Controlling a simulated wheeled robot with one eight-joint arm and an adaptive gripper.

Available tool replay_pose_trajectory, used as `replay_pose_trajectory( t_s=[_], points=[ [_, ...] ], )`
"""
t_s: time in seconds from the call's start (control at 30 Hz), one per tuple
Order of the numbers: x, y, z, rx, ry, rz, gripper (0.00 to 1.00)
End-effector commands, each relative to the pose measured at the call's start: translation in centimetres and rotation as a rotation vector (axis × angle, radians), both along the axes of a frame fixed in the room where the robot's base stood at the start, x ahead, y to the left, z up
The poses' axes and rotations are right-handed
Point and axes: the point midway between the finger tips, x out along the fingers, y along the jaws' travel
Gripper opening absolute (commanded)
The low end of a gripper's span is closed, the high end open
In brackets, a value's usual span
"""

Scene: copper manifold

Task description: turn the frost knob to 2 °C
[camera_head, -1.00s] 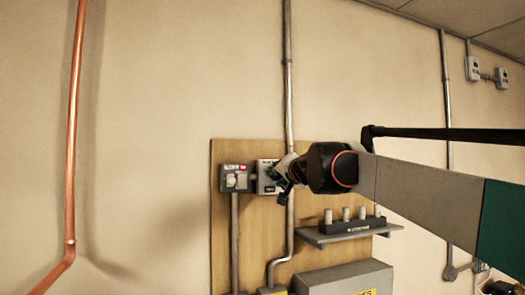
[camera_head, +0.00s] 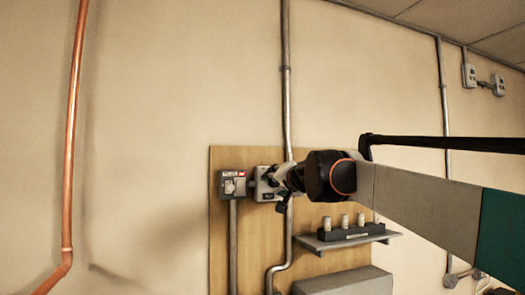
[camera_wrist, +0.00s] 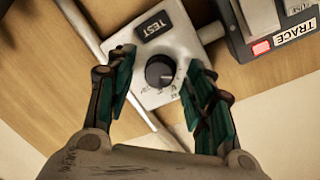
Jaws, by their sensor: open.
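The frost knob (camera_wrist: 159,71) is a round black dial with a pale pointer mark, on a light grey control box (camera_wrist: 185,35). Scale marks ring it, too small to read, so its setting cannot be told. A dark TEST button (camera_wrist: 153,26) sits on the same box. My gripper (camera_wrist: 160,92) is open, its two green-padded fingers on either side of the knob in the wrist view, with a gap to each. Contact with the box cannot be told. In the head view my gripper (camera_head: 279,182) partly covers the control box (camera_head: 262,186).
A grey switch box labelled TRACE (camera_wrist: 270,30) stands close beside the control box; it also shows in the head view (camera_head: 233,184). A wooden backboard (camera_head: 225,262) carries both. A shelf (camera_head: 330,243) with several pale cylinders and a grey cabinet (camera_head: 345,282) lie below.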

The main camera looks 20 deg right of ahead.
Motion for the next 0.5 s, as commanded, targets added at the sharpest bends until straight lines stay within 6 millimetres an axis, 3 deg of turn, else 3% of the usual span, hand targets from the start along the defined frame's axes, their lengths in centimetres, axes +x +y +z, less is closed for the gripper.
replay_pose_trajectory(
  t_s=[0.17,0.5],
  points=[
    [-0.2,0.1,1.1,0.000,0.000,0.000,0.48],
    [0.0,0.1,7.1,0.001,-0.001,-0.001,0.48]
  ],
)
